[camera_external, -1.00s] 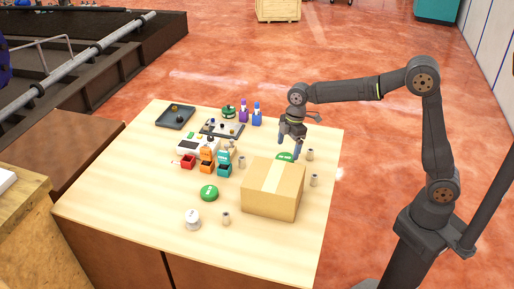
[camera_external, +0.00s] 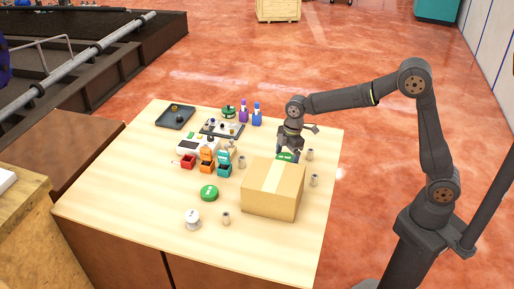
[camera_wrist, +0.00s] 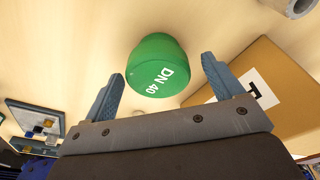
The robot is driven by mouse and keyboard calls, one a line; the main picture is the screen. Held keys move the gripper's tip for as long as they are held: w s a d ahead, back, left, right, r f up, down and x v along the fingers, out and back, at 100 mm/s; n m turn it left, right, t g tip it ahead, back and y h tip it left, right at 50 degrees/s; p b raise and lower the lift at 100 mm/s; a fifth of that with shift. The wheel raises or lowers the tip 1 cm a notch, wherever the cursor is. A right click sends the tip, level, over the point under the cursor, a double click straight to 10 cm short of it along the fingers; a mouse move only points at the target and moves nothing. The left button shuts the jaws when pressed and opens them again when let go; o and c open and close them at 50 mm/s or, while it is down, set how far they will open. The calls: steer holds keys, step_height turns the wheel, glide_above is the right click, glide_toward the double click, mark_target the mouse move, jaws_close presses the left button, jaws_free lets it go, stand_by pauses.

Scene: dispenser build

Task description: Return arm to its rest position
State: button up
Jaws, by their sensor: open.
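My gripper (camera_external: 289,151) is over the right part of the table, just behind the cardboard box (camera_external: 273,188). In the wrist view my gripper (camera_wrist: 164,82) has its two blue-grey fingers wide apart. A green cap (camera_wrist: 157,66) marked "DN 40" lies on the table ahead of the fingertips, roughly between them. I cannot tell how close the fingers are to it. In the external view this cap (camera_external: 285,156) is partly hidden by the gripper and the box.
The wooden table (camera_external: 140,185) also bears a second green cap (camera_external: 209,193), a white round part (camera_external: 193,220), small grey cylinders (camera_external: 310,154), red, orange and teal bins (camera_external: 207,167), a dark tray (camera_external: 175,117) and bottles (camera_external: 256,114). The front left is clear.

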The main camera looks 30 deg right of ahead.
steer(key=r, duration=0.2)
steer(key=d+r, duration=0.1)
steer(key=r, duration=0.2)
steer(key=shift+w, duration=0.15)
steer(key=w+d+r, duration=0.3)
steer(key=d+r, duration=0.3)
steer(key=d, duration=0.5)
steer(key=w+f+n, duration=0.1)
steer(key=w+f, duration=0.2)
steer(key=w, duration=1.2)
steer(key=a+f, duration=0.2)
steer(key=a, duration=0.1)
steer(key=a+f, duration=0.2)
steer(key=a, duration=0.2)
steer(key=a+f, duration=0.2)
steer(key=a, duration=0.1)
steer(key=shift+a+f, duration=0.15)
